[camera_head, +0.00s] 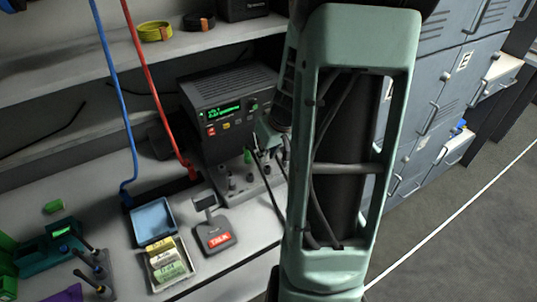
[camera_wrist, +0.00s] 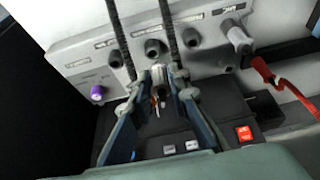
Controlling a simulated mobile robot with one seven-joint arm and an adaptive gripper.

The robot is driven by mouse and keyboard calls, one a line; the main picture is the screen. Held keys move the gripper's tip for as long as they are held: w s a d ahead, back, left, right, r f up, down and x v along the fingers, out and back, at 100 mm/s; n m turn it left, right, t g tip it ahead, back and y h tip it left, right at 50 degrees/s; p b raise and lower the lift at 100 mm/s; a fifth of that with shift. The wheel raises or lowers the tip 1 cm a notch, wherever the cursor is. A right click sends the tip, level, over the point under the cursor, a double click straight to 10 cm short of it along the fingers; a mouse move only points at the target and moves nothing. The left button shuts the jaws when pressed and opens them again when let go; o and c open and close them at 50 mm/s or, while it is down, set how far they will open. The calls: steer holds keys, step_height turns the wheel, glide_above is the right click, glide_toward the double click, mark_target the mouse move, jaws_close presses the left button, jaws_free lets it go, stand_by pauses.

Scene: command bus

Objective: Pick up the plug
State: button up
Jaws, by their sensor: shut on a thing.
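In the wrist view, the two fingers of my gripper (camera_wrist: 171,80) come together just in front of a light grey panel (camera_wrist: 98,62) with labels and sockets. They are shut on a small greyish plug (camera_wrist: 173,69), mostly hidden by the fingertips. I cannot tell whether the plug is still seated in the panel. In the head view, the panel (camera_head: 232,188) stands below a grey device with a green display (camera_head: 228,105), and my arm covers its right part.
A red cable (camera_head: 153,85) and a blue cable (camera_head: 107,80) hang at the left. A blue tray (camera_head: 153,218), a box of coloured cells (camera_head: 168,262) and a small stand marked TALK (camera_head: 214,238) occupy the bench. Grey lockers (camera_head: 440,85) stand at right.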

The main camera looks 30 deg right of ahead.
steer(key=s+a+r+p, duration=0.6)
steer(key=a+r, duration=0.3)
steer(key=a, duration=0.3)
